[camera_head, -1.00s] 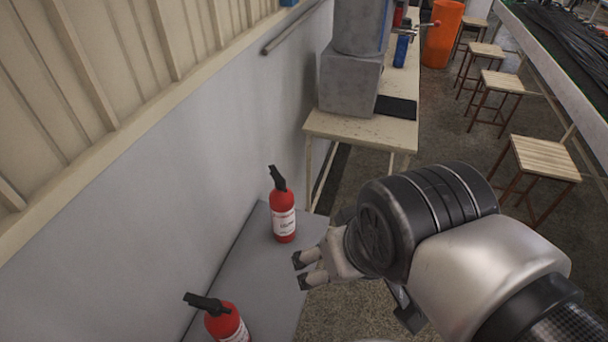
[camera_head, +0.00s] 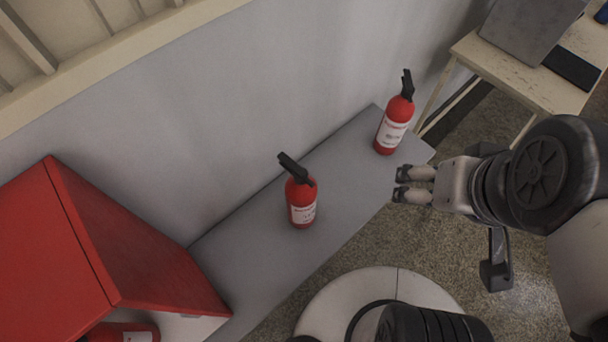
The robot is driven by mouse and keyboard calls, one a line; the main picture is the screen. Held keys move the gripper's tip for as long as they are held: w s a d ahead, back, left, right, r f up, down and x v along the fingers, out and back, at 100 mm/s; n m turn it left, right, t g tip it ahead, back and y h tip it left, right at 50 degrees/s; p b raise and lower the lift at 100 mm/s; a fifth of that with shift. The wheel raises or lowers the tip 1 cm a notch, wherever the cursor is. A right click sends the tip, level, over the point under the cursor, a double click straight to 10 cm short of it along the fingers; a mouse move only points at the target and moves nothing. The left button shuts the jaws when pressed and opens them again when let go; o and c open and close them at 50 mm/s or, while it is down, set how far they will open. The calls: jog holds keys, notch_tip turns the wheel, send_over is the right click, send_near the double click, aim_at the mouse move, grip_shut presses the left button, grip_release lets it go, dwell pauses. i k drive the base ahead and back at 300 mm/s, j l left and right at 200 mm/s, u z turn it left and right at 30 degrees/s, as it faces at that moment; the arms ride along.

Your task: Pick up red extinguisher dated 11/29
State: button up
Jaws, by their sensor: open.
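Two red extinguishers with black handles and white labels stand upright on a grey bench (camera_head: 345,180) against the wall. One red extinguisher (camera_head: 394,122) is at the bench's far right end. The other red extinguisher (camera_head: 300,200) is nearer the middle. The dates on their labels are too small to read. A third red extinguisher (camera_head: 122,333) is partly visible at the bottom left, under a red box. My gripper (camera_head: 399,184) is open and empty, near the bench's right edge, below the far extinguisher in the picture and apart from it.
A red box-like cabinet (camera_head: 70,245) with a sloping top stands at the bench's left. A worn table (camera_head: 510,75) with a grey block (camera_head: 525,28) is at the upper right. The grey wall (camera_head: 200,120) runs behind the bench. Bench surface between the extinguishers is clear.

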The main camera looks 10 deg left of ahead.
aim_at(301, 188)
jog(key=k+j+u, duration=0.1)
jog(key=u, duration=0.3)
jog(key=j+u, duration=0.2)
jog(key=u, duration=0.2)
jog(key=i+l, duration=0.1)
jog(key=l, duration=0.5)
jog(key=i+l+u, duration=0.1)
jog(key=l+u, duration=0.5)
jog(key=u, duration=0.15)
jog(key=l+u, duration=0.4)
jog(key=u, duration=1)
jog(key=i, duration=0.05)
